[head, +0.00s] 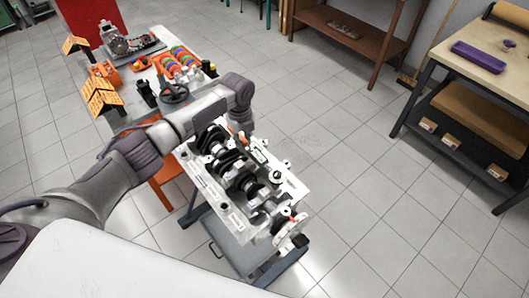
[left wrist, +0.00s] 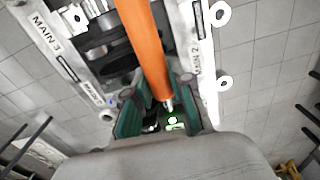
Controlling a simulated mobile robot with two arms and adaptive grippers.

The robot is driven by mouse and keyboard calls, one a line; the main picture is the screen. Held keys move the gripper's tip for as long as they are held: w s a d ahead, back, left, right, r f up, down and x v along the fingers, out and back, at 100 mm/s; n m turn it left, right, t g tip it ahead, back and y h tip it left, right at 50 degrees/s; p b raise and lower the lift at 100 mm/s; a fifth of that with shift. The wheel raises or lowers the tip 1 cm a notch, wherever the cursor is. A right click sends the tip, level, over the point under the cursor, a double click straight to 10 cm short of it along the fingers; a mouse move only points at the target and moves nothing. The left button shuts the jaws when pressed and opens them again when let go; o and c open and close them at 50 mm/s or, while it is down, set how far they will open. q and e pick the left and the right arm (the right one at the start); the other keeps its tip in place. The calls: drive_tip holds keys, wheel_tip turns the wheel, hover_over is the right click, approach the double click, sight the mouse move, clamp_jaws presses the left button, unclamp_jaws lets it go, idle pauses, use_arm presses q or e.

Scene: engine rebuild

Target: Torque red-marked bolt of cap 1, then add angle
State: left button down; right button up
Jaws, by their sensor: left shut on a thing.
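The engine block (head: 207,178) lies on a stand with its crankshaft (head: 246,183) and main caps facing up. In the left wrist view the block rail (left wrist: 62,62) carries the labels MAIN 3 and MAIN 2. My left gripper (left wrist: 158,112) is shut on an orange-handled tool (left wrist: 146,42), which runs between its green-padded fingers. In the head view my left gripper (head: 243,132) is over the far edge of the block, partly hidden by my wrist. A small red mark (head: 292,213) shows at the block's near right end; whether it is a bolt mark is unclear. My right gripper is out of view.
The tiled floor between is clear.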

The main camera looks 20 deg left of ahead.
use_arm(q)
drive_tip(key=shift+r+p, duration=0.5)
drive_tip(key=shift+p, duration=0.35)
idle(2.4)
drive_tip(key=shift+r+p, duration=0.65)
drive_tip(key=shift+r, duration=0.05)
idle(0.6)
